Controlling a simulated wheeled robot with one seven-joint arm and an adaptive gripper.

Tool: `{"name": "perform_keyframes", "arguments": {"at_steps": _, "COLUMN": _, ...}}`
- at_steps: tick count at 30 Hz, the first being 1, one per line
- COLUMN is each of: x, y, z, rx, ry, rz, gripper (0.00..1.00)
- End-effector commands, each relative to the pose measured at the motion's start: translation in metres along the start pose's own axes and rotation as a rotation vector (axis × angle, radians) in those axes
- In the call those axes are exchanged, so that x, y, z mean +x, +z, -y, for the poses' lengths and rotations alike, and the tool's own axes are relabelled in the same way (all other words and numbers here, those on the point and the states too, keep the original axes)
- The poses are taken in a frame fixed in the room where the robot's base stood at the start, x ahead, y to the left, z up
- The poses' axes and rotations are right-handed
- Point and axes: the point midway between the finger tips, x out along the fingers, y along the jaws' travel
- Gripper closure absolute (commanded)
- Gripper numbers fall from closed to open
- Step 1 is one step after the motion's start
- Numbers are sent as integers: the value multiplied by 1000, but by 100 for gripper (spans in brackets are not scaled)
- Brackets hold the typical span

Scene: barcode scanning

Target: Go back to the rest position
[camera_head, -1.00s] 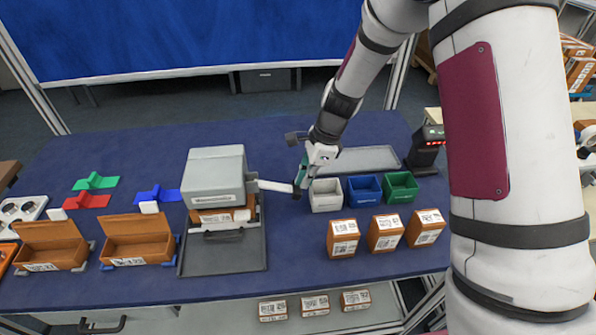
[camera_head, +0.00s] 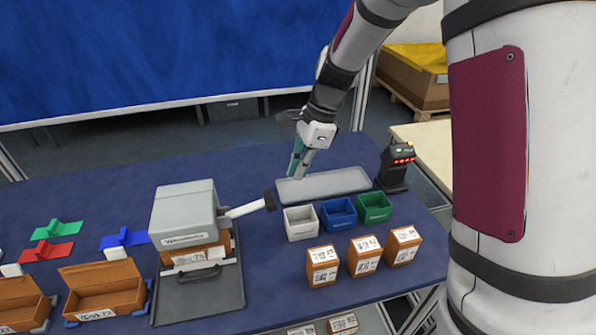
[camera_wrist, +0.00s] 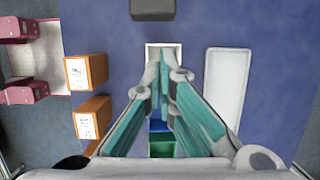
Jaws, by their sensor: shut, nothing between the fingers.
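My gripper (camera_head: 297,172) is raised over the back of the blue table, near the left end of the grey tray. Its teal fingers point down and are closed with nothing between them. In the wrist view the shut fingertips (camera_wrist: 160,60) sit in line with the white bin, well above it. The grey press machine (camera_head: 184,216) stands to the left with its white lever (camera_head: 243,210) sticking out to the right, apart from my gripper. My arm comes down from the top right of the head view.
White (camera_head: 300,222), blue (camera_head: 338,212) and green (camera_head: 375,207) bins stand in a row behind three brown boxes (camera_head: 364,255). A black scanner (camera_head: 396,168) with red lights stands at the right by the grey tray (camera_head: 322,186). Open brown boxes (camera_head: 104,288) lie at the left.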

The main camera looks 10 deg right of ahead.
Motion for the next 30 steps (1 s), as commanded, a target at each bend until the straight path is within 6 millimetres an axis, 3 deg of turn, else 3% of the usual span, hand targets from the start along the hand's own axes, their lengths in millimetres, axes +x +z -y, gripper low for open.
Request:
{"name": "perform_keyframes", "arguments": {"at_steps": 8, "x": -3, "y": 1, "z": -1, "rx": -13, "ry": -5, "rz": -2, "gripper": 100}}
{"name": "perform_keyframes", "arguments": {"at_steps": 13, "x": -36, "y": 8, "z": -18, "rx": -157, "ry": -43, "rz": -27, "gripper": 100}}
{"name": "perform_keyframes", "arguments": {"at_steps": 21, "x": -112, "y": 19, "z": -81, "rx": -599, "ry": -129, "rz": -139, "gripper": 100}}
{"name": "perform_keyframes", "arguments": {"at_steps": 30, "x": -164, "y": 19, "z": -164, "rx": -1080, "ry": -176, "rz": -324, "gripper": 100}}
